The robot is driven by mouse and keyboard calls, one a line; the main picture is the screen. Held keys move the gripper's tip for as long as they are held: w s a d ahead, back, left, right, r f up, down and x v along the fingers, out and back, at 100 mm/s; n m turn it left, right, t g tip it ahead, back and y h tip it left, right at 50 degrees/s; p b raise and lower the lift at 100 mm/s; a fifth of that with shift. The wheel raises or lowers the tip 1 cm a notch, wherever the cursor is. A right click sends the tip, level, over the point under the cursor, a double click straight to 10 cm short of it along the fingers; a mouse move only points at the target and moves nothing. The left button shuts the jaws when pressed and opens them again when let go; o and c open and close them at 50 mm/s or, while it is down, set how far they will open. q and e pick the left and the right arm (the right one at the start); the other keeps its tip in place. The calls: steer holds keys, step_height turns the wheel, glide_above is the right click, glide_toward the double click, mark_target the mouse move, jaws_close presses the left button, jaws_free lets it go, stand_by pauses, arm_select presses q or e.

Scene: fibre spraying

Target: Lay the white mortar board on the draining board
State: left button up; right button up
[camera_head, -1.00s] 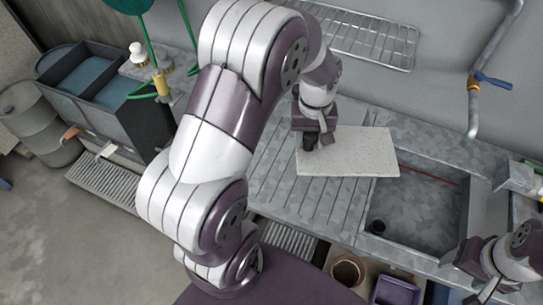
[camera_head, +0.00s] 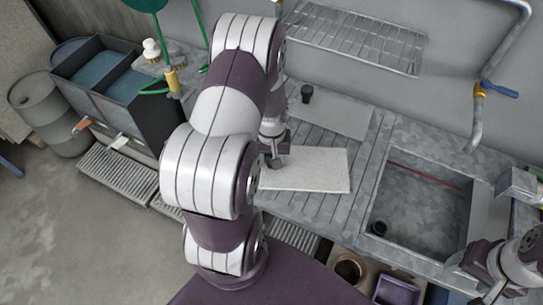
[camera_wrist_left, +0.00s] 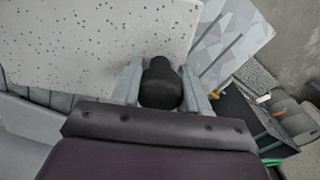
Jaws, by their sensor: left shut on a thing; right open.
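The white mortar board (camera_head: 318,170) is a flat, speckled slab, held over the front left part of the ribbed draining board (camera_head: 365,190). I cannot tell whether it touches the ribs. My left gripper (camera_head: 275,158) is at the board's left end, partly hidden by my arm. In the left wrist view it is shut on a black knob-like handle (camera_wrist_left: 161,84) beside the white board, which also shows there (camera_wrist_left: 95,45). My right gripper (camera_head: 478,262) is open at the lower right, near the sink's front corner.
A smooth grey panel (camera_head: 335,117) lies at the back of the draining board, with a small black cylinder (camera_head: 307,93) near its left corner. The sink basin (camera_head: 420,205) is to the right. A wire rack (camera_head: 355,40) and a pipe (camera_head: 480,120) are on the wall.

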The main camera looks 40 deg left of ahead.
arm_select(q)
steer(key=shift+f, duration=0.1)
steer(key=o, duration=1.3)
steer(key=shift+d, duration=0.15)
step_height(320, 180, up, 12)
steer(key=shift+d+r+b, duration=0.1)
steer(key=shift+d+b, duration=0.05)
steer(key=shift+b, duration=0.35)
steer(key=s+d+m, duration=0.1)
steer(key=d+m, duration=0.1)
steer(key=d, duration=0.2)
steer(key=s+d+r+m+t, duration=0.1)
steer(key=d+m, duration=0.2)
steer(key=d, duration=0.2)
steer(key=s+d+r+m, duration=0.1)
steer(key=d+m, duration=0.1)
steer(key=d, duration=0.2)
steer(key=shift+s+d, duration=0.2)
steer(key=shift+s, duration=0.2)
